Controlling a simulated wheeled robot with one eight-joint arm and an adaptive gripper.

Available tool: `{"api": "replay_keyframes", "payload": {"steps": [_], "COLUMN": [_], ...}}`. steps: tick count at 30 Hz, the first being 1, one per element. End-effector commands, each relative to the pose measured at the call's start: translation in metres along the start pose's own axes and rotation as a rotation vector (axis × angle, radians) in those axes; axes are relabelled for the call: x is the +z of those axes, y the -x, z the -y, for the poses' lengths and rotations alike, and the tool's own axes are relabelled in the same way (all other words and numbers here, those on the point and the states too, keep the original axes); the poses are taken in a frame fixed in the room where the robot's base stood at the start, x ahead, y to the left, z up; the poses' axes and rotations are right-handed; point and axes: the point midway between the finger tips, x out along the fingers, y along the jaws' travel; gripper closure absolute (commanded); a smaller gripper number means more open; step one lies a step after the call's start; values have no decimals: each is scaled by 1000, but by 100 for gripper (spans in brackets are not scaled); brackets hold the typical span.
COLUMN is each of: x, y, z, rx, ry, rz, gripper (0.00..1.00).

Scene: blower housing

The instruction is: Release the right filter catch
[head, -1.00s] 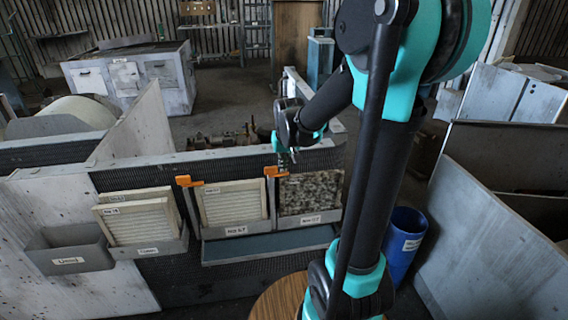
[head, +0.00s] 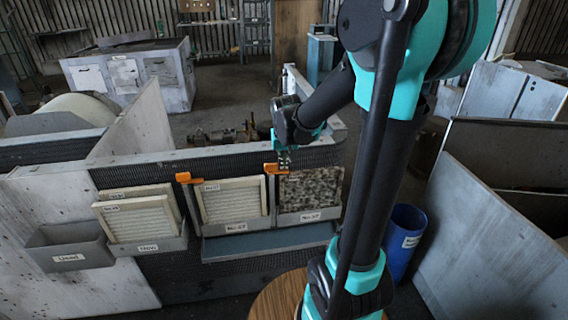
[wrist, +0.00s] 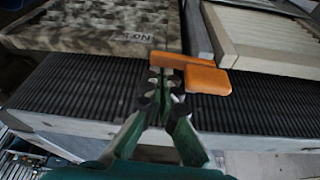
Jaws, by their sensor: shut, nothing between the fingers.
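The right filter catch (head: 277,169) is an orange lever at the top of the panel, between a pale pleated filter (head: 233,201) and a dark, mottled filter (head: 310,190). In the wrist view the catch (wrist: 207,79) lies sideways, its thick block right of my fingertips. My gripper (wrist: 165,88) is shut and empty, its tips at the catch's thin arm, overlapping it in the picture. I cannot tell whether they touch. In the head view my gripper (head: 285,160) is at the catch, partly hiding its right end. A second orange catch (head: 189,178) sits further left.
A grey tray ledge (head: 270,243) runs below the two filters. Spare pale filters (head: 143,220) stand in a holder at left, beside a grey bin (head: 70,247). A blue bin (head: 405,240) stands right of my arm. The panel's top rail (head: 215,155) runs behind the catches.

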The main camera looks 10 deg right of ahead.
Motion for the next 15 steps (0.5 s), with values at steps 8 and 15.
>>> {"api": "replay_keyframes", "payload": {"steps": [8,15], "x": [8,18], "y": [3,6], "z": [-1,-2], "rx": [55,131], "ry": [-154,-369], "rz": [1,-1], "gripper": [100,100]}}
